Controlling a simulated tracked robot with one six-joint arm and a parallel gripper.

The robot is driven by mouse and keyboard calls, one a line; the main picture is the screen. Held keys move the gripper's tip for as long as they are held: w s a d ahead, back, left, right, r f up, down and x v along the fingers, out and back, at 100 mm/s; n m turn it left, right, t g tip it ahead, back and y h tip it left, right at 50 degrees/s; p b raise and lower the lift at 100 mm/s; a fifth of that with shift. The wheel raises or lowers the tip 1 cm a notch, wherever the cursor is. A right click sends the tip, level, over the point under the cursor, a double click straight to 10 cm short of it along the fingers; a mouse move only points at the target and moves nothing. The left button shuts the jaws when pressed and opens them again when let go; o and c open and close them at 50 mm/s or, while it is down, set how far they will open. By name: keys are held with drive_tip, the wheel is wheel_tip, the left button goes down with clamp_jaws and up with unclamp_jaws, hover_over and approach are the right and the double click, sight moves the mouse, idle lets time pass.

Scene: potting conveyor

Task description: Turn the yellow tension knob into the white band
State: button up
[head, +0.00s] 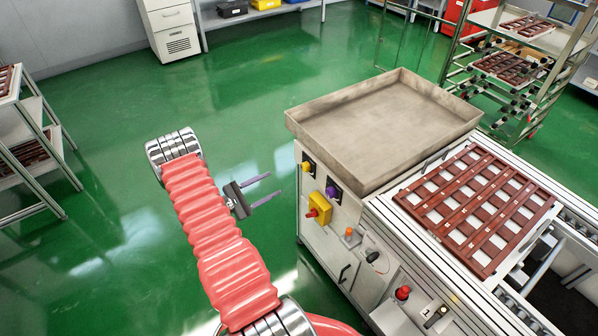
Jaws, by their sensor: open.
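The yellow tension knob (306,167) sits on a small dark plate on the left side of the machine, below the steel tray. The white band around it is too small to make out, so I cannot tell where the knob points. My gripper (276,184) is open and empty, its two fingers pointing right toward the machine panel. It appears left of and slightly lower than the yellow knob in the picture, with a gap between them. Nothing hides the knob.
A purple knob (331,192) and a yellow box with a red switch (320,207) are close to the yellow knob. An orange knob (349,232) and a red button (403,292) sit lower. The steel tray (312,130) overhangs above. Green floor is free at left.

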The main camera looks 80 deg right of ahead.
sight(304, 168)
drive_tip(key=x, duration=1.3)
drive_tip(key=shift+s+d, duration=0.3)
drive_tip(key=shift+c, duration=0.7)
drive_tip(key=c, duration=0.9)
drive_tip(key=shift+a, duration=0.25)
drive_tip(key=shift+d, duration=0.15)
